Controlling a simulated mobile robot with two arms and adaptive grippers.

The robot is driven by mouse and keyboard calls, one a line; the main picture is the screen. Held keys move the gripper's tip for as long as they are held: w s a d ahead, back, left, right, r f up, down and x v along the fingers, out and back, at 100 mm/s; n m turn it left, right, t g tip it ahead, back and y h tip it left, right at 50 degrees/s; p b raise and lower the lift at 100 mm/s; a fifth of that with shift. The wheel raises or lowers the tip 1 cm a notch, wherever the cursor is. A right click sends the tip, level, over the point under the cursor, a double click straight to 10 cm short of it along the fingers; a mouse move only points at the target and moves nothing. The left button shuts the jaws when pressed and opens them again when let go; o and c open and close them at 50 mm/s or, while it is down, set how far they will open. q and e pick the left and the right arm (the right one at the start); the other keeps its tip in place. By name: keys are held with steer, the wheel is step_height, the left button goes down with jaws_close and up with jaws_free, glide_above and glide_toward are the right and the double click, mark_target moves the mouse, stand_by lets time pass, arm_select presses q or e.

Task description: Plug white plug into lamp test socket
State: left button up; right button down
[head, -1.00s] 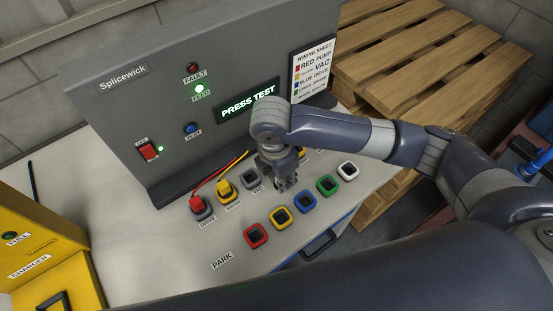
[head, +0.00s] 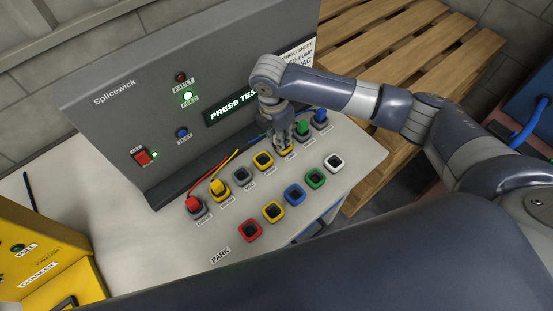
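No white plug is clearly visible. No lamp label can be read. The white-rimmed park socket (head: 334,162) in the front row is empty. My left gripper is not in view.
A red plug (head: 193,204), yellow plug (head: 217,188), green plug (head: 302,128) and blue plug (head: 320,116) stand in back-row sockets. The VAC socket (head: 242,175) looks empty. The tester panel (head: 120,120) rises behind. A yellow charger (head: 40,250) stands at left.

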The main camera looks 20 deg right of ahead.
steer(key=w+d+f+b, duration=0.1)
steer(key=f+b, duration=0.1)
steer(key=w+d+f+b, duration=0.1)
steer(key=w+f+b, duration=0.1)
steer(key=shift+w+d+b, duration=0.2)
steer(key=shift+w+b, duration=0.05)
steer(key=shift+b, duration=0.1)
stand_by(0.3)
steer(key=shift+r+p, duration=0.1)
steer(key=shift+p, duration=0.2)
stand_by(0.3)
steer(key=shift+p, duration=0.35)
stand_by(0.4)
steer(key=shift+p, duration=0.35)
steer(key=shift+f+b, duration=0.7)
steer(key=shift+f, duration=0.75)
